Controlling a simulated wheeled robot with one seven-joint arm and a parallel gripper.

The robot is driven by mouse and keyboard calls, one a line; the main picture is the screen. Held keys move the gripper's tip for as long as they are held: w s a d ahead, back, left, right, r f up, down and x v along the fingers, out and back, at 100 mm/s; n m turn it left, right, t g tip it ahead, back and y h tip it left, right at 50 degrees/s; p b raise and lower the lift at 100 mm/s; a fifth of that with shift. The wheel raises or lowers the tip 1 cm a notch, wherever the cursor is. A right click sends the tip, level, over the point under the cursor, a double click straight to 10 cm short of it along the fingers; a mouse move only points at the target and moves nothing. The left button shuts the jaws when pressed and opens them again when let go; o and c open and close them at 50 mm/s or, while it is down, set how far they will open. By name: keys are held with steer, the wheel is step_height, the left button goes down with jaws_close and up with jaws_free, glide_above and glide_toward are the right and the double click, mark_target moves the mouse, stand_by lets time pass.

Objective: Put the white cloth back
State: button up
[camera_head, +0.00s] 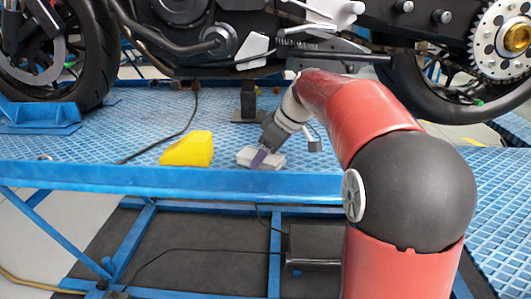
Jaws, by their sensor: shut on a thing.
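The white cloth (274,161) is a small, pale folded block low on the blue platform, near its front edge. My gripper (260,157) comes down from the upper right and is shut on the cloth, with its purple-grey finger across the cloth's front. The cloth appears to be at the platform surface; I cannot tell whether it touches or is slightly lifted. The far finger is hidden.
A yellow block or cloth (187,149) lies left of the white cloth on the blue lift platform (130,155). A motorcycle (215,40) stands over it. A black cable (178,135) runs across the platform. A dark stand (249,103) is behind my gripper.

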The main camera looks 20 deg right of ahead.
steer(key=o, duration=0.9)
steer(key=shift+o, duration=0.2)
steer(key=shift+r, duration=0.1)
steer(key=shift+d+r, duration=0.1)
steer(key=shift+r, duration=0.1)
steer(key=p+v, duration=0.1)
steer(key=v, duration=1)
steer(key=shift+s+r, duration=0.2)
steer(key=shift+r, duration=0.05)
steer(key=s+a+f+m+h, duration=0.1)
steer(key=s+f+m, duration=0.2)
steer(key=s+f, duration=0.2)
steer(key=s+a+f+m+t+h, duration=0.1)
steer(key=s+a+f+m+h, duration=0.1)
steer(key=s+f, duration=0.4)
steer(key=s+a+f+m+h, duration=0.1)
steer(key=s+f+m, duration=0.3)
steer(key=s, duration=0.9)
steer(key=shift+s+a+f+m+t+h, duration=0.3)
steer(key=shift+a+f+m, duration=0.1)
steer(key=shift+a+f, duration=0.35)
steer(key=shift+d, duration=0.1)
